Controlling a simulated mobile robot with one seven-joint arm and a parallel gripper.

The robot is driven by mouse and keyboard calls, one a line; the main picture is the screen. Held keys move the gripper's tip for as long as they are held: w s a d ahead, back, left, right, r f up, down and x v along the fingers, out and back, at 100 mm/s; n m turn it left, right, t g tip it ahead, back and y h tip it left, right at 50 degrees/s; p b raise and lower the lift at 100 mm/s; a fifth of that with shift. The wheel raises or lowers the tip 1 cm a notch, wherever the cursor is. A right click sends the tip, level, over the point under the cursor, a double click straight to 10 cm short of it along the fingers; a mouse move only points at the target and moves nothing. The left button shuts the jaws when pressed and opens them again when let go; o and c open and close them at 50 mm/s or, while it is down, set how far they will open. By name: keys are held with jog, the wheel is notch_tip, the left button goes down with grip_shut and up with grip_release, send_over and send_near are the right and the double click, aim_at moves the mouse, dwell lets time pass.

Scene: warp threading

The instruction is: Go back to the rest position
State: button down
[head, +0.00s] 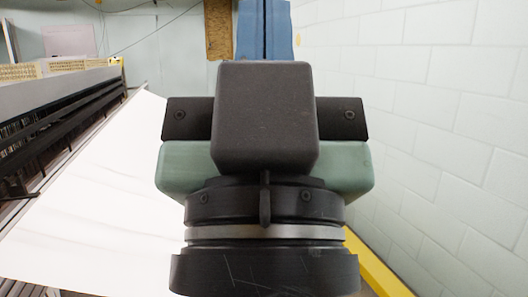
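My gripper (265,125) fills the middle of the head view, seen from behind. Its dark housing and greenish body sit on a black wrist flange with a light grey ring. The fingers are hidden behind the housing, so I cannot tell whether they are open or shut, or whether they hold anything. No contact between my gripper and anything else is visible.
A long machine with dark bars (60,125) runs along the left. A broad white sheet (95,195) slopes beside it. A pale block wall (450,120) closes off the right, with a yellow strip (378,265) low beside it. A blue upright (265,30) stands behind.

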notch_tip(320, 180, up, 17)
jog(key=p, duration=1.4)
jog(key=shift+w+f, duration=0.15)
jog(key=shift+f, duration=0.05)
jog(key=c, duration=1.5)
grip_release()
jog(key=shift+c, duration=0.2)
